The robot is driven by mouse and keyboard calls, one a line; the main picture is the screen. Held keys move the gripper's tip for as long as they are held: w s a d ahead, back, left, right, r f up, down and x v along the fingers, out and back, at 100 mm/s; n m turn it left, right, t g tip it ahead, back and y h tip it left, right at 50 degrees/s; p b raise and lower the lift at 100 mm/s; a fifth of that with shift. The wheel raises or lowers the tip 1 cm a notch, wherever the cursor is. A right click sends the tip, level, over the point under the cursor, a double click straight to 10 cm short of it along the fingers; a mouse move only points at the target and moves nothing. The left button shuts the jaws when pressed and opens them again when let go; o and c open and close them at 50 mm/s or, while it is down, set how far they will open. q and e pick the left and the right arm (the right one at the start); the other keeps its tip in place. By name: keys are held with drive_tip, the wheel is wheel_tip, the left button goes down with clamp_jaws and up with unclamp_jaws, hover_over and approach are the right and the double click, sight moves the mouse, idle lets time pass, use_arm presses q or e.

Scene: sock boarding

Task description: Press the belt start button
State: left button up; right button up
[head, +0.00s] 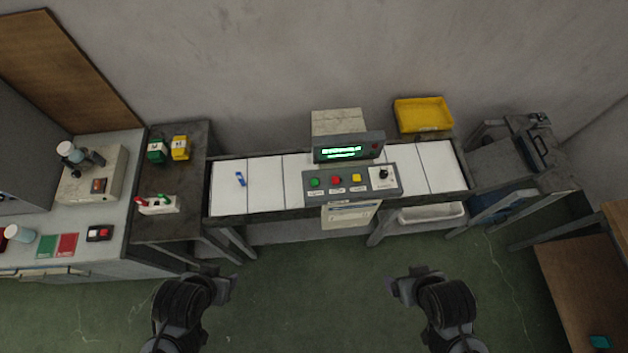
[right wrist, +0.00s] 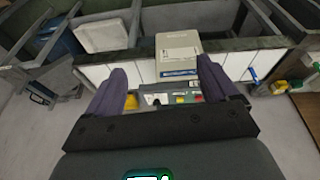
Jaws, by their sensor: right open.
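The control panel (head: 352,183) stands at the front edge of the belt (head: 265,184), with a green button (head: 315,183), a red button (head: 336,180), a yellow button (head: 357,178) and a black knob (head: 383,174). Their labels are too small to read. My right gripper (head: 392,285) is open and empty, in front of the belt and apart from the panel. In the right wrist view the panel (right wrist: 168,99) shows between its fingers. My left gripper (head: 230,285) is in front of the belt's left part, away from the buttons; its jaw opening is unclear.
A small blue item (head: 240,179) lies on the belt's left part. A yellow bin (head: 423,115) stands behind it. A dark side table (head: 160,222) is at left. The floor in front is clear.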

drive_tip(key=shift+s+a, duration=0.1)
drive_tip(key=shift+a, duration=0.05)
clamp_jaws()
idle(1.4)
